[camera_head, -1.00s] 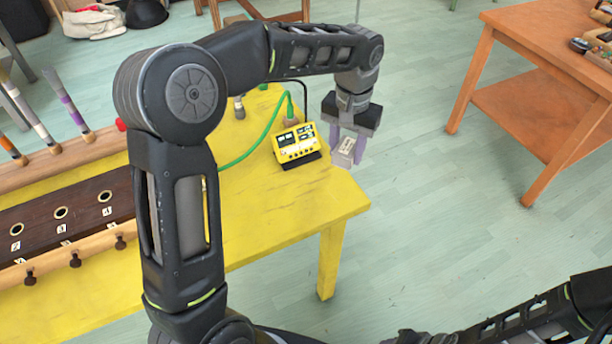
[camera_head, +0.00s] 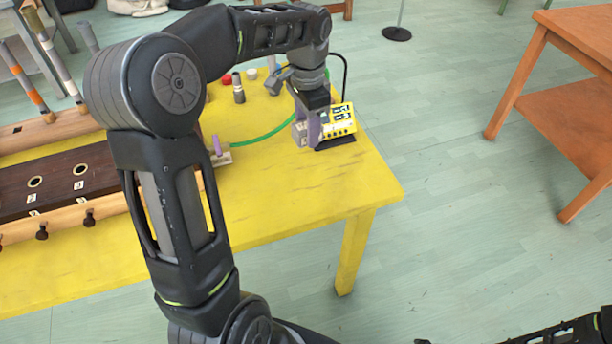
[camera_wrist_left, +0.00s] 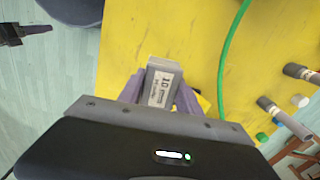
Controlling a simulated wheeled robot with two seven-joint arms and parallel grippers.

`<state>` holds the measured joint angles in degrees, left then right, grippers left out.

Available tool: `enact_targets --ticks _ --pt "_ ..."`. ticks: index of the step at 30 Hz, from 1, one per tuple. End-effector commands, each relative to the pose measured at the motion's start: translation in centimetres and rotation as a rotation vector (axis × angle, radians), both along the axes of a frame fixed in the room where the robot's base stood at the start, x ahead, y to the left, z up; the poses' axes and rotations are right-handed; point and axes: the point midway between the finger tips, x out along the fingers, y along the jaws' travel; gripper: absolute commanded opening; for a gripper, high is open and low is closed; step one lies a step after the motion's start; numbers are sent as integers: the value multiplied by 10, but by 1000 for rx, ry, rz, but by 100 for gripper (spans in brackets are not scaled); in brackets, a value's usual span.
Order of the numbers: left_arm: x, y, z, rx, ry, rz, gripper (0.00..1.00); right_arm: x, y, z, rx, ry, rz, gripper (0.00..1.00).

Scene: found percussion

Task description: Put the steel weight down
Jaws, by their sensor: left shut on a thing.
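The steel weight (camera_head: 299,133) is a small grey block with a pale printed label. My left gripper (camera_head: 307,128) is shut on it, with purple fingers on its sides, above the yellow table (camera_head: 270,195) near its right end. In the left wrist view the steel weight (camera_wrist_left: 163,84) sits between the fingers of my left gripper (camera_wrist_left: 159,92), its label facing the camera. The gap between weight and tabletop is hard to judge. My right arm shows at the lower right of the head view; its jaws cannot be made out.
A yellow device (camera_head: 341,119) on a dark base stands right beside the left gripper. A green cable (camera_head: 268,134) runs across the table. A dark wooden board with holes (camera_head: 55,187) lies at left. The table's front right area is clear.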

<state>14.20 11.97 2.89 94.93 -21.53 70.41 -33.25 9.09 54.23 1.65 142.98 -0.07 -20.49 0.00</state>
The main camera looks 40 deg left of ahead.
Motion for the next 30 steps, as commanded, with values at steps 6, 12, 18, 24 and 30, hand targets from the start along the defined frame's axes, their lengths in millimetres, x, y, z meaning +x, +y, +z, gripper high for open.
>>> enact_targets --ticks 6,12,18,24,30 --pt "-15 28 -9 0 -4 -105 0 0 0 -14 0 -1 0 36" --pt "-15 28 -8 1 -3 -108 0 0 0 -12 0 -1 0 36" --pt "-15 27 -19 0 0 -107 0 0 0 -13 0 -1 0 36" --pt "-15 28 -51 0 0 -106 0 0 0 -14 0 -1 0 36" --pt "-15 27 -59 1 -3 -106 0 0 0 -14 0 -1 1 36"
